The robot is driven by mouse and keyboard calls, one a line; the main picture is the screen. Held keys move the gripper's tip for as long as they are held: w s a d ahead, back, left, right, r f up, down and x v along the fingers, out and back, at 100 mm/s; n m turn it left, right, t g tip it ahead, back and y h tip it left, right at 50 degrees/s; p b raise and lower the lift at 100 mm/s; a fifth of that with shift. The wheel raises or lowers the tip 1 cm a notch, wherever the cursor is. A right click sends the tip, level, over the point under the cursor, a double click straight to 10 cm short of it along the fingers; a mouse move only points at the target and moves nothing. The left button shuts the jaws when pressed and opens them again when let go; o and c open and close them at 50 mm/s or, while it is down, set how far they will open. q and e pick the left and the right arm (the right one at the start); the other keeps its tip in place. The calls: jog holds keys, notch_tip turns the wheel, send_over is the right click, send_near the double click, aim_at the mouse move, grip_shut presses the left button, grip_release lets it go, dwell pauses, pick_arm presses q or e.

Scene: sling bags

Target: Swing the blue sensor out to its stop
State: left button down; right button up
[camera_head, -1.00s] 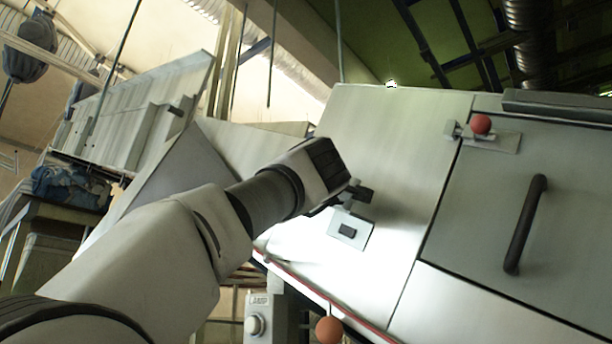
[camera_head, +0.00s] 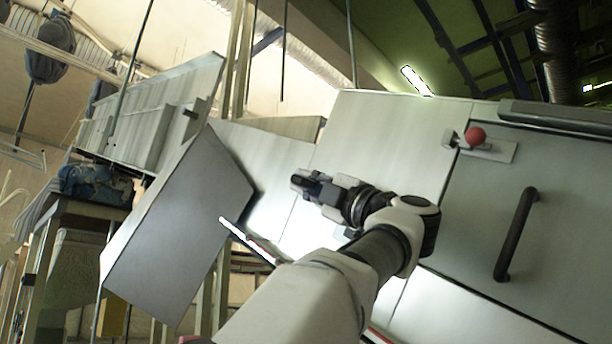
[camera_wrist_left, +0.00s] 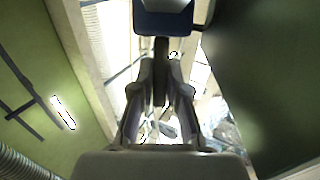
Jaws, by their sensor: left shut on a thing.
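My left gripper (camera_head: 308,184) is in front of the pale machine panel, pointing left in the head view. In the left wrist view its two fingers (camera_wrist_left: 160,78) are closed on a dark upright stem. The stem joins a dark blue block, the blue sensor (camera_wrist_left: 162,18), at the top of that view. In the head view the sensor is small and dark at the gripper's tip, and its outline is hard to separate from the fingers. Its mount on the panel is mostly hidden behind my left wrist. My right gripper is not in view.
A door with a black handle (camera_head: 516,235) and a latch with a red ball knob (camera_head: 475,137) is right of my arm. A grey slanted flap (camera_head: 175,230) stands out on the left. A table with blue cloth (camera_head: 95,186) is farther left.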

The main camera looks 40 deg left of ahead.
pick_arm(q)
jog(key=shift+s+d+f+n+g+p, duration=0.15)
jog(key=shift+d+f+n+g+p, duration=0.1)
jog(key=shift+n+g, duration=0.55)
jog(key=shift+s+d+f+n+g+p, duration=0.2)
jog(key=shift+n+g, duration=0.3)
jog(key=shift+g, duration=0.6)
jog(key=shift+d, duration=0.1)
jog(key=c, duration=1.2)
grip_release()
jog(key=shift+o, duration=0.2)
jog(key=shift+s, duration=0.15)
